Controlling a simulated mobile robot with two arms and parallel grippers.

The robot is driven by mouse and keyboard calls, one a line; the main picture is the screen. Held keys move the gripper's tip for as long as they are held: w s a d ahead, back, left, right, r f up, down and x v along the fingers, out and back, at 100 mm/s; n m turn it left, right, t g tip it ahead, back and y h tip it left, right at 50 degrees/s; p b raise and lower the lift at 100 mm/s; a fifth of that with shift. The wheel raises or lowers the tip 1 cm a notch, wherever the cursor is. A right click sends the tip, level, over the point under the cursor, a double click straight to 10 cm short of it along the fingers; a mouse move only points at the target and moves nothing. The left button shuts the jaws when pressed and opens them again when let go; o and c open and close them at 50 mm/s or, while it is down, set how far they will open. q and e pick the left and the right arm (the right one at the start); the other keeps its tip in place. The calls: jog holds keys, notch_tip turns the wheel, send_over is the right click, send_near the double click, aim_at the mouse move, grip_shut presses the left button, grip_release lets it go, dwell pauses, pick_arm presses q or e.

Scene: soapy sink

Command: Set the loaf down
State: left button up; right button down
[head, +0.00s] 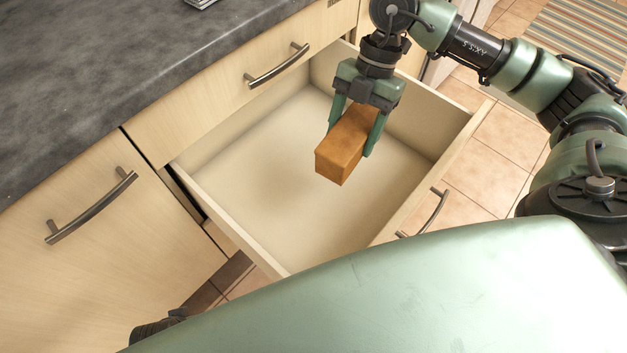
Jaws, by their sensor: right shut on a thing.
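The loaf (343,150) is a brown, box-shaped block. My right gripper (354,135) is shut on it, with one green finger on each long side. The loaf is over the open drawer (281,266), within its outline in the head view. It appears to be held above the drawer floor, but the exact gap is hard to tell. The drawer is pale wood and looks empty. My left gripper is not in view.
A dark grey countertop (110,75) runs along the upper left. Closed cabinet fronts with metal handles (92,207) stand beside the drawer. The tiled floor (480,165) lies to the right, with a striped rug (580,40) at the top right.

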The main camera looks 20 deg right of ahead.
jog(key=shift+d+f+m, duration=0.1)
jog(key=shift+f+m, duration=0.4)
jog(key=shift+m, duration=0.3)
jog(key=b, duration=0.4)
send_over(342, 198)
notch_tip(342, 198, down, 15)
jog(key=shift+w+f, duration=0.1)
jog(key=shift+f, duration=0.55)
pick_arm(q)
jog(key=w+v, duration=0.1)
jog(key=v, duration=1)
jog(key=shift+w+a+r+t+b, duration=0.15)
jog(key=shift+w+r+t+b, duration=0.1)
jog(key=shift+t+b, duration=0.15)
pick_arm(e)
jog(key=shift+f, duration=1.65)
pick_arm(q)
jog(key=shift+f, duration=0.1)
pick_arm(e)
jog(key=shift+f, duration=0.1)
jog(key=shift+c, duration=1.9)
grip_release()
jog(key=shift+t, duration=0.3)
